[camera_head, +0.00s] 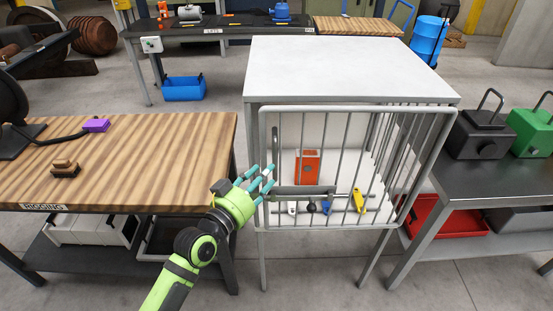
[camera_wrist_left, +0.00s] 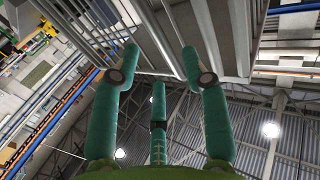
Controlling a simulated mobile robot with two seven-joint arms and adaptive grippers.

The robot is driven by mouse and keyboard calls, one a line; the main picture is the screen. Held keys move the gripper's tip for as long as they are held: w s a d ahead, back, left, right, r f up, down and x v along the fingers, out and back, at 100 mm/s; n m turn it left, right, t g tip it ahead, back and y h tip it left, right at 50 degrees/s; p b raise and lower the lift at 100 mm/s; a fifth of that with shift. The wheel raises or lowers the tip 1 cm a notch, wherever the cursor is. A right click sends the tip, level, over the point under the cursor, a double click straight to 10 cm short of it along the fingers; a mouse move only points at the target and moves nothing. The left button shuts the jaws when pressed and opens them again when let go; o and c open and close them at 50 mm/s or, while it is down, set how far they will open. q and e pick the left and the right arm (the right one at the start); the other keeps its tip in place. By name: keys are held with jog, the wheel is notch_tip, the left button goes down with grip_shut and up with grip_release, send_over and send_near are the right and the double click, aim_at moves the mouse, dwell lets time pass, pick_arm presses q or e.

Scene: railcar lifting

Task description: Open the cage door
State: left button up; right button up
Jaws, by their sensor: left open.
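The cage (camera_head: 350,68) is a white-topped box on legs. Its barred door (camera_head: 353,108) spans the front, and I cannot tell whether it stands slightly ajar. A grey horizontal latch bar (camera_head: 305,190) crosses the door's lower left. My left gripper (camera_head: 266,181) is open at the door's lower left edge, its teal fingers spread beside the left end of the bar. Contact is unclear. In the left wrist view, three spread fingers (camera_wrist_left: 158,75) point toward the cage bars (camera_wrist_left: 165,40) with nothing clearly held. My right gripper is not in view.
Inside the cage are an orange box (camera_head: 307,166) and a yellow item (camera_head: 358,200). A wooden bench (camera_head: 120,150) stands left, close to my left arm. A dark metal table (camera_head: 480,180) stands right of the cage. Bare floor shows below.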

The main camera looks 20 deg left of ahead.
aim_at(276, 164)
pick_arm(q)
jog(key=p+x, duration=0.1)
jog(key=x, duration=0.5)
jog(key=shift+w+d+f, duration=0.1)
jog(key=shift+w, duration=0.2)
grip_shut()
